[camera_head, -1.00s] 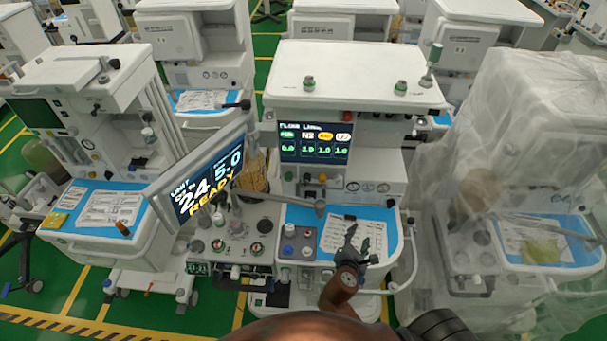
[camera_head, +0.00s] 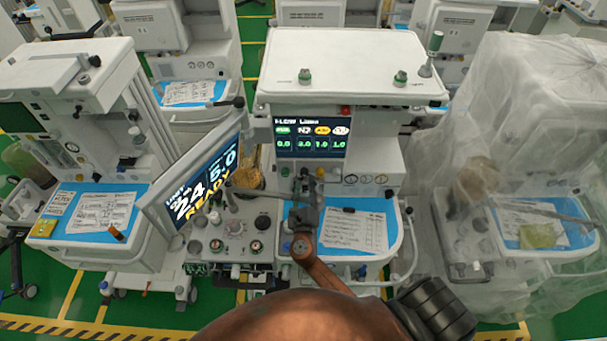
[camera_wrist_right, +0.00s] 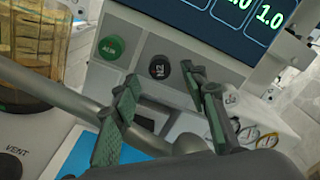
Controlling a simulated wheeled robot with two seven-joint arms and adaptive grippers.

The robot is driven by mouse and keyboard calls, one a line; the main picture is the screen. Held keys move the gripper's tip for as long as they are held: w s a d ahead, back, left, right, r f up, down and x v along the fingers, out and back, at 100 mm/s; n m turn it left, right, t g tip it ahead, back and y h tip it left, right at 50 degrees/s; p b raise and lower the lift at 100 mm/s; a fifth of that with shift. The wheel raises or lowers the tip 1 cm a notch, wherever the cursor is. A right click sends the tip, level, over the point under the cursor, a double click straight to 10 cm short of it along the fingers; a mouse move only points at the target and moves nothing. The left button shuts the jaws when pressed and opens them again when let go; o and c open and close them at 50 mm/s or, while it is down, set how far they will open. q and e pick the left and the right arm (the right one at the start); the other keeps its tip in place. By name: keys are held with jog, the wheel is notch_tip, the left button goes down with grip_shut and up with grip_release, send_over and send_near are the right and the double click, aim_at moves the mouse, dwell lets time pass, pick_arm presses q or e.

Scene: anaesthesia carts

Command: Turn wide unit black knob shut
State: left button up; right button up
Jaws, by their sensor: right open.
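The wide unit (camera_head: 350,75) stands in the middle of the head view, with a flow screen (camera_head: 310,137) on its front. In the right wrist view its black knob (camera_wrist_right: 158,66), marked N2, sits on the white panel below the screen, right of a green knob (camera_wrist_right: 112,47) marked AIR. My right gripper (camera_head: 306,185) is in front of this knob row and partly hides it in the head view. In the right wrist view its open fingers (camera_wrist_right: 166,95) are apart, with the black knob beyond the gap and seemingly not touched. My left gripper is not in view.
A tilted monitor (camera_head: 195,180) stands close on the left, beside a vaporiser block (camera_head: 235,240) with knobs. A blue worktop with a paper sheet (camera_head: 350,230) lies below the panel. A plastic-covered unit (camera_head: 520,120) stands on the right. Small gauges (camera_wrist_right: 258,137) sit right of the fingers.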

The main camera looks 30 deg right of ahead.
aim_at(304, 176)
jog(key=shift+x, duration=2.4)
jog(key=shift+c, duration=0.7)
jog(key=shift+a, duration=0.1)
grip_shut()
